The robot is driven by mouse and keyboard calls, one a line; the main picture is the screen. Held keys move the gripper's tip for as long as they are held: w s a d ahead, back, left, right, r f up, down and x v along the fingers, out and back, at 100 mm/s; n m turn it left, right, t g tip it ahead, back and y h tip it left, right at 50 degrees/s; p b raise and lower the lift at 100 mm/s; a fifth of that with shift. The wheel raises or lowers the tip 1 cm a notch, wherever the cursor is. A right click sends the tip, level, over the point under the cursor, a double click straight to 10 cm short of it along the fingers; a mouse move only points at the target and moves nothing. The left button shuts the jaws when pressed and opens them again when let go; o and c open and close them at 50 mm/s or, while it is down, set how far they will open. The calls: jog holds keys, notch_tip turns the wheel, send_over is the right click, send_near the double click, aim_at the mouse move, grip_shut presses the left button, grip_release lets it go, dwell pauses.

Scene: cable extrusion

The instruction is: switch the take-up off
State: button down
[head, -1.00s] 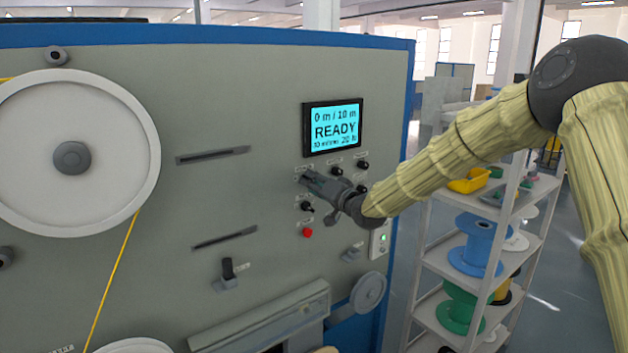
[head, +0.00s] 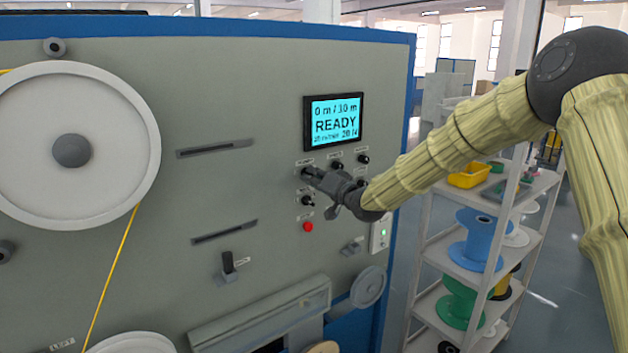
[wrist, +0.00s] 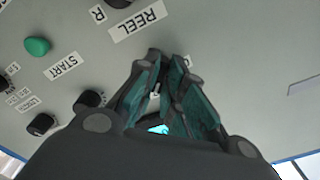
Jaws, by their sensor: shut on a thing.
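My gripper (head: 312,174) reaches the control panel below the display. Its fingers look closed around the upper-left dark knob (head: 306,172). In the wrist view the teal-padded fingers (wrist: 172,100) stand close together against the panel, and they hide most of the knob. No label I can read says take-up. A black lever switch (head: 228,262) stands upright lower left on the panel. A smaller grey switch (head: 352,246) is at lower right. Their labels are too small to read. The display (head: 334,122) shows "0 m / 30 m" and "READY".
Other dark knobs (head: 363,159) and a red button (head: 308,227) crowd the gripper. The wrist view shows a green START button (wrist: 37,46) and a REEL label (wrist: 137,20). A shelf with spools (head: 478,240) stands right of the machine. A large white wheel (head: 110,110) is at left.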

jog(key=shift+d+f+n+b, duration=0.1)
jog(key=shift+d+n+b, duration=0.05)
jog(key=shift+n+b, duration=8.7)
jog(key=shift+b, duration=0.3)
jog(key=c, duration=1.5)
grip_release()
jog(key=v, duration=1.2)
jog(key=shift+w, duration=0.1)
